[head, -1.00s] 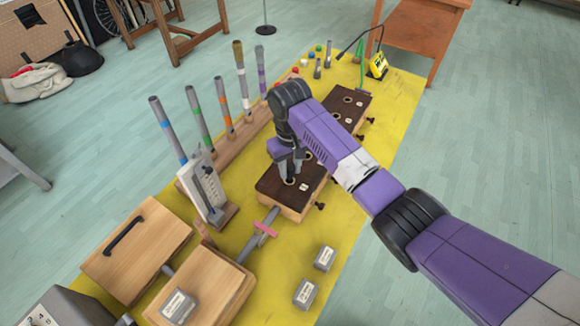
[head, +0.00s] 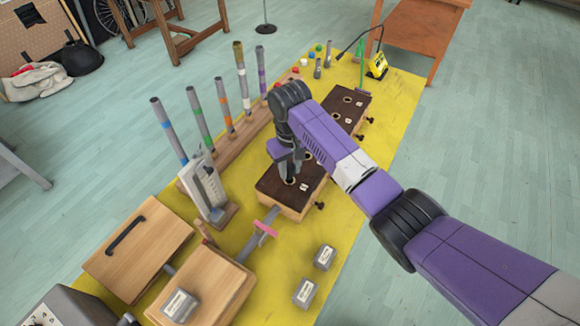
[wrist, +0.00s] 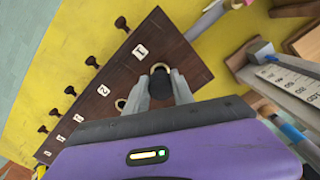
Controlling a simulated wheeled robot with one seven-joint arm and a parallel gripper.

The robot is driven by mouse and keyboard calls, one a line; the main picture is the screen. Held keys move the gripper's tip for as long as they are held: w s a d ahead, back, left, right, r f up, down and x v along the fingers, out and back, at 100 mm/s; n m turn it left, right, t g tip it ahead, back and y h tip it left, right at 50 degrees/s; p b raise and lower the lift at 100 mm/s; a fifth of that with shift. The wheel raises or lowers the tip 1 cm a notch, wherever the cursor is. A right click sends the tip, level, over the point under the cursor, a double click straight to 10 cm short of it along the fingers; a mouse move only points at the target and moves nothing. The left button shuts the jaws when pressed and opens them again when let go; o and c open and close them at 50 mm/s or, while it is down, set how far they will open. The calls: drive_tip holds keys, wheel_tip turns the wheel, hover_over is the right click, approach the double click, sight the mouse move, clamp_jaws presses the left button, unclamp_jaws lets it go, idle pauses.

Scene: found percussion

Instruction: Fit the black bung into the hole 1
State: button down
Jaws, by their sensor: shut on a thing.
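The dark-topped wooden box (head: 265,190) lies on the yellow mat, with brass-ringed holes and white number labels. In the wrist view its dark top (wrist: 115,75) carries the label 1 (wrist: 140,51) beside the nearest ringed hole, hole 1 (wrist: 160,66). My gripper (head: 289,172) points down over the near end of this box. In the wrist view my gripper (wrist: 160,92) is shut on the black bung (wrist: 161,82), which is at hole 1 and covers most of it. Part of the brass ring shows beyond the bung. I cannot tell whether the bung is inside the hole.
A white scale on a stand (head: 206,190) is close left of the box. A rack of upright tubes (head: 227,110) runs behind. A pink-marked rod (head: 265,228) and grey blocks (head: 325,257) lie nearer. A second dark-topped box (head: 352,97) is farther back.

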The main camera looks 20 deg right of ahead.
sight(290, 175)
drive_tip(key=shift+f+b, duration=0.9)
drive_tip(key=shift+f, duration=0.9)
drive_tip(key=c, duration=1)
unclamp_jaws()
drive_tip(key=shift+r, duration=0.1)
drive_tip(key=shift+r+b, duration=0.5)
drive_tip(key=shift+r, duration=3.3)
